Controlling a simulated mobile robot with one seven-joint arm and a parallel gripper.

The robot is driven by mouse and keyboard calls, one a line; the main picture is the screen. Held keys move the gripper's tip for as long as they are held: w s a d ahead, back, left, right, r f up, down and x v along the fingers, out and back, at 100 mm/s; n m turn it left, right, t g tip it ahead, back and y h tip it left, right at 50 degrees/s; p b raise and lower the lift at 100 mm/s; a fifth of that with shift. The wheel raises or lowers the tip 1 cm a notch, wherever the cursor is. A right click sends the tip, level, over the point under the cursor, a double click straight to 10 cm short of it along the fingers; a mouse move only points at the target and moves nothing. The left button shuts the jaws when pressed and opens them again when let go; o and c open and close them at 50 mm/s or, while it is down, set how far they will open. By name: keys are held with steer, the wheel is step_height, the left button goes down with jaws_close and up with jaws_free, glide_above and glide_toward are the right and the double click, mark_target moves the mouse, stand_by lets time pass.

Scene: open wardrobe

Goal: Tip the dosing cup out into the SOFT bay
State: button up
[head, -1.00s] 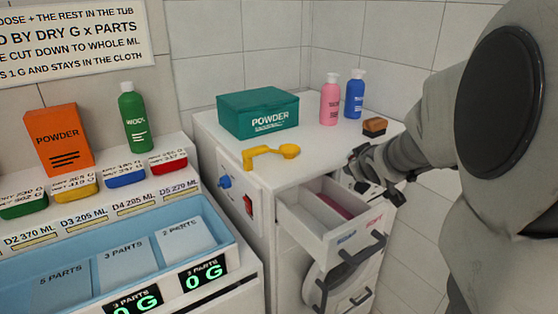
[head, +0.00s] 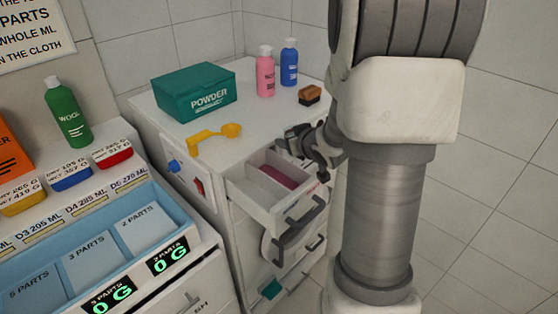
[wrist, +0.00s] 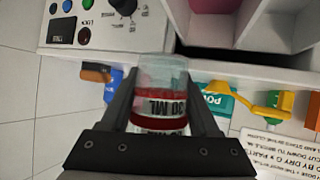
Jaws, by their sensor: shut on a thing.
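My gripper (head: 314,148) is beside the open drawer (head: 262,208), near its right rear rim in the head view. In the wrist view, its fingers (wrist: 160,112) are shut on the dosing cup (wrist: 160,75), a clear cup with a red band and a "30 ML" mark. I cannot tell whether the red is contents or print. The cup is not distinguishable in the head view. The drawer has side-by-side bays. The right bay, on the side marked SOFT in the earlier view, has a pink strip (head: 278,177) in it.
On the white cabinet top stand a teal powder box (head: 196,92), a yellow scoop (head: 213,137), a pink bottle (head: 265,72), a blue bottle (head: 289,68) and a brown brush (head: 310,95). A blue divided tub (head: 150,215) is at the left.

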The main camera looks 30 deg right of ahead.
mark_target(290, 130)
steer(key=shift+a+m+y, duration=0.2)
steer(key=shift+m+y, duration=0.1)
step_height(290, 130, up, 3)
steer(key=p, duration=0.3)
stand_by(0.6)
